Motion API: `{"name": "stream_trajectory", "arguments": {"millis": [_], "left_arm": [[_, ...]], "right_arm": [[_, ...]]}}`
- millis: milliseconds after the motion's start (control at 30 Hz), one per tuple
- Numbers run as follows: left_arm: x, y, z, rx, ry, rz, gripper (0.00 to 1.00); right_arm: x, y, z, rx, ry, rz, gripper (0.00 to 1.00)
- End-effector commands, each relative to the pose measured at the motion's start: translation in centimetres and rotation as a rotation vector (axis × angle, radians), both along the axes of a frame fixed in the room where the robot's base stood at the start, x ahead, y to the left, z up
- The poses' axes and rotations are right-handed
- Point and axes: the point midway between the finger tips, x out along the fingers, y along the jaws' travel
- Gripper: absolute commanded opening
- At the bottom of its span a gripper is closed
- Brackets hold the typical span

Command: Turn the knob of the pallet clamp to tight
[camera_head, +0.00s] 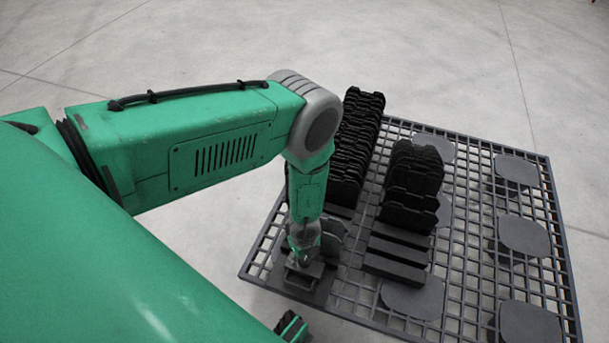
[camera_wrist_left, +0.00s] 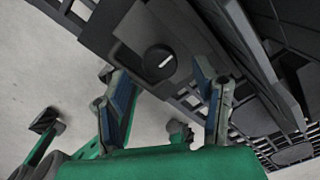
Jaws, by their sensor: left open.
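The pallet clamp's knob (camera_wrist_left: 158,61) is a round black knob with a white line mark, on a dark plate (camera_wrist_left: 122,55) in the left wrist view. In the head view my left gripper (camera_head: 301,262) points down over the near left corner of the pallet (camera_head: 380,318) and hides the knob. My right gripper is not in view.
Two rows of upright black parts, a left row (camera_head: 357,130) and a right row (camera_head: 412,178), stand on the pallet close to my left forearm. Flat round pads (camera_head: 524,236) lie on its right side. Grey floor (camera_head: 440,60) around the pallet is clear.

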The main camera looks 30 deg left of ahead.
Motion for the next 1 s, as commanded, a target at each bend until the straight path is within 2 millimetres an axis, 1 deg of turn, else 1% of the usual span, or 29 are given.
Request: {"name": "stream_trajectory", "arguments": {"millis": [33,100,200,300,567,600,667,700,733,1000], "left_arm": [[0.0,0.0,-1.2,0.0,0.0,0.001,0.55],[0.0,0.0,-2.0,0.0,-0.001,0.001,0.55],[0.0,0.0,-2.8,0.001,0.0,0.0,0.55],[0.0,0.0,-3.1,0.001,0.0,-0.001,0.55],[0.0,0.0,-3.1,0.001,0.0,-0.002,0.55],[0.0,0.0,-3.1,0.001,0.0,-0.002,0.47],[0.0,0.0,-3.1,0.001,0.0,-0.002,0.26],[0.0,0.0,-3.1,0.001,0.0,-0.002,0.12],[0.0,0.0,-3.1,0.001,0.0,-0.002,0.05],[0.0,0.0,-3.1,0.0,0.0,-0.015,0.05]], "right_arm": [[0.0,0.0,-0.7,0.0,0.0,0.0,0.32],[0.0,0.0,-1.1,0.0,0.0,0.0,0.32],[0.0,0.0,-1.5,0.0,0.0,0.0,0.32],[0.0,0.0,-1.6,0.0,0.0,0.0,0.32],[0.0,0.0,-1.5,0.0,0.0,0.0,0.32],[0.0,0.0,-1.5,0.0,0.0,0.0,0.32],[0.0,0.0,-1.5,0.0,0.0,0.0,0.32],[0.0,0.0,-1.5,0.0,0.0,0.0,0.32],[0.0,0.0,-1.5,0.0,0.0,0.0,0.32],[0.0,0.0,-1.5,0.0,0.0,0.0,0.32]]}}
